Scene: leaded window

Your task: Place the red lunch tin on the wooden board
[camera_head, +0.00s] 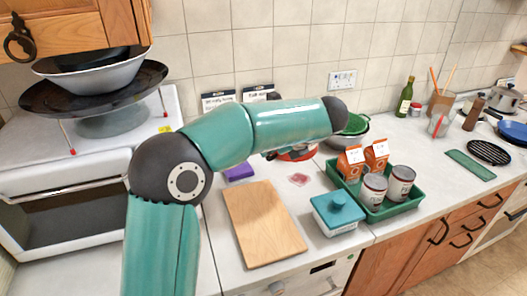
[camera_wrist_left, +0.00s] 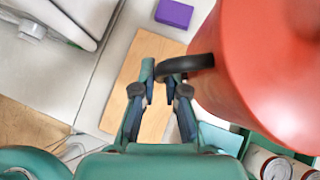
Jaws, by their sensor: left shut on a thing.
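The red lunch tin (camera_wrist_left: 255,75) fills the right of the left wrist view, round, with a dark curved handle. In the head view only a bit of its red side (camera_head: 303,154) shows below my forearm. My left gripper (camera_wrist_left: 166,88) is shut on the end of that handle. In the head view my arm largely hides this gripper. The wooden board (camera_head: 265,222) lies bare on the counter, in front of and left of the tin; it also shows beneath the gripper in the wrist view (camera_wrist_left: 119,95). My right gripper is not in view.
A green tray (camera_head: 398,212) with cartons and cans stands right of the board. A teal-lidded box (camera_head: 337,213) sits between them. A purple block (camera_head: 239,172) lies behind the board. A cooker (camera_head: 75,200) with stacked pans stands left.

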